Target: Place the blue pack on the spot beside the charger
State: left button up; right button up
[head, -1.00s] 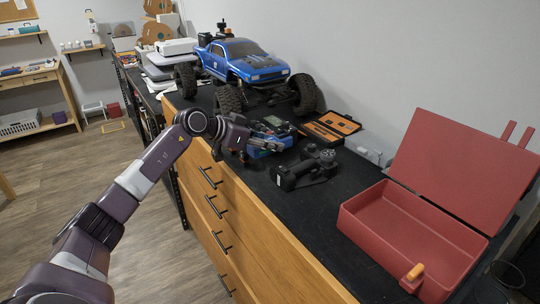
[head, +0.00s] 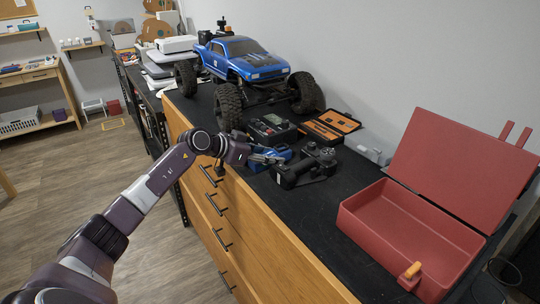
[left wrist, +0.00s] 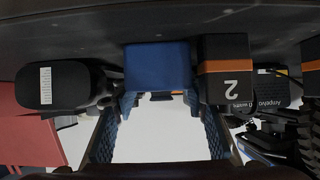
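The blue pack (head: 283,154) lies on the black worktop, partly hidden by my left gripper (head: 262,158) in the head view. In the left wrist view the blue pack (left wrist: 158,66) stands straight ahead, with the blue-padded fingertips (left wrist: 160,100) apart at about its two edges. The left gripper looks open; I cannot tell whether the tips touch the pack. The charger (head: 271,129), black with a small display, sits just behind the pack. The bare spot beside it is not clearly visible. My right gripper is not in view.
A black, orange-striped block marked 2 (left wrist: 226,75) is right beside the pack. An orange-lined case (head: 331,124), a blue crawler (head: 245,60) and an open red box (head: 410,235) also stand on the worktop.

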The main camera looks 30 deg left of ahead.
pick_arm(q)
jog(key=shift+r, duration=0.1)
jog(key=b+v, duration=0.3)
jog(key=v, duration=0.7)
jog(key=shift+s, duration=0.15)
jog(key=shift+b+v, duration=0.4)
jog(key=shift+v, duration=0.45)
